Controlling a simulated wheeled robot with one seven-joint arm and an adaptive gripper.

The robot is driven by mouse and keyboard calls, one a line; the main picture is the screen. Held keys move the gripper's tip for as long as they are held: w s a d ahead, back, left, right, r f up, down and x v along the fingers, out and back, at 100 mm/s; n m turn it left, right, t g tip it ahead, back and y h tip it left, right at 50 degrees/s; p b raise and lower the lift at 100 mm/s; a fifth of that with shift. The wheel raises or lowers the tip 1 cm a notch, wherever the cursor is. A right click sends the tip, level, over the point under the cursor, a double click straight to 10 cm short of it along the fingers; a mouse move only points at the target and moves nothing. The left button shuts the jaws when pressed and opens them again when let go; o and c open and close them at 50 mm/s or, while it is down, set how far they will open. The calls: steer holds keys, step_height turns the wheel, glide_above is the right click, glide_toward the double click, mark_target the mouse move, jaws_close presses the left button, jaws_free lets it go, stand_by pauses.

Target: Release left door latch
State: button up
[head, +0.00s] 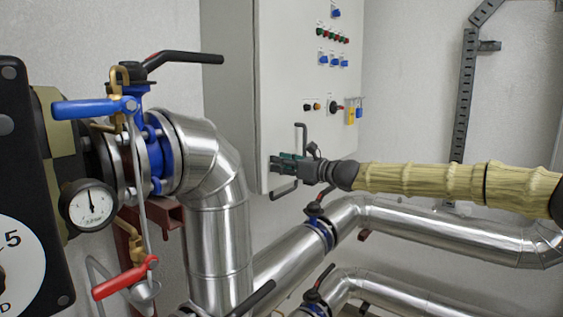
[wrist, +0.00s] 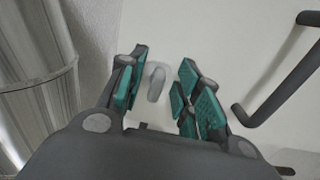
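The grey cabinet door (head: 285,80) stands upright on the far wall. A small pale grey oval latch (wrist: 156,82) sits on its face in the wrist view, close to the door's left edge. My gripper (head: 281,163) is at the lower left part of the door. In the wrist view my gripper's teal-padded fingers (wrist: 155,90) are apart, with the latch seen between them and a gap on each side. I cannot tell how far the fingertips are from the door. In the head view the latch is hidden by my gripper.
A dark bar handle (wrist: 283,75) stands out from the door right of my fingers. Buttons and switches (head: 333,36) are higher on the panel. Silver pipes (head: 300,255) with valves run below my arm. A large pipe elbow (head: 205,155) stands to the left.

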jaws_close()
steer(key=shift+f+b, duration=0.1)
steer(key=shift+b, duration=0.4)
steer(key=shift+s+a+f+n+b, duration=0.1)
steer(key=shift+s+n+b, duration=0.05)
steer(key=shift+n+b, duration=3.1)
steer(key=shift+s+a+f+n+b, duration=0.1)
steer(key=shift+f+n+b, duration=0.05)
steer(key=shift+n+b, duration=3.1)
steer(key=shift+s+a+f+n+b, duration=0.15)
steer(key=shift+n+b, duration=2.25)
steer(key=shift+b, duration=1.7)
steer(key=shift+d+r, duration=0.1)
